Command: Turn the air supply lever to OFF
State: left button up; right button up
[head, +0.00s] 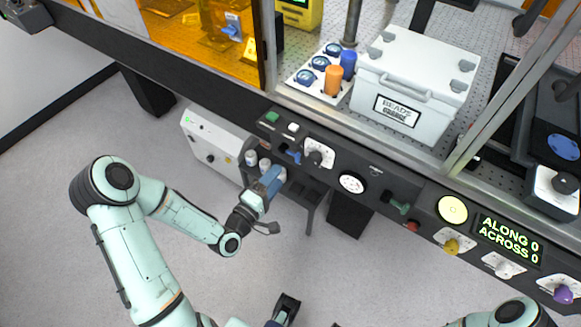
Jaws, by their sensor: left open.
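My left gripper (268,208) is open and empty, below the front edge of the bench, with its dark fingers apart. A dark panel runs along that edge. A small blue lever (291,153) sits on it, left of a black knob on a white dial (314,157). A green handle (398,207) sticks out further right, past a round gauge (351,183). The labels are too small to read, so I cannot tell which one is the air supply lever. My left gripper touches neither. Dark parts at the bottom edge may belong to my right gripper; most of it is out of frame.
A white box (203,140) and capped cylinders (265,164) are under the bench, close to my left gripper. A red button (412,226), yellow knob (454,246) and purple knob (563,294) line the panel. A white case (415,80) stands above. The floor in front is clear.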

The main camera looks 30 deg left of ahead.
aim_at(294, 156)
pick_arm(q)
jog(key=w, duration=0.8)
jog(key=shift+d+p, duration=0.3)
jog(key=c, duration=1.1)
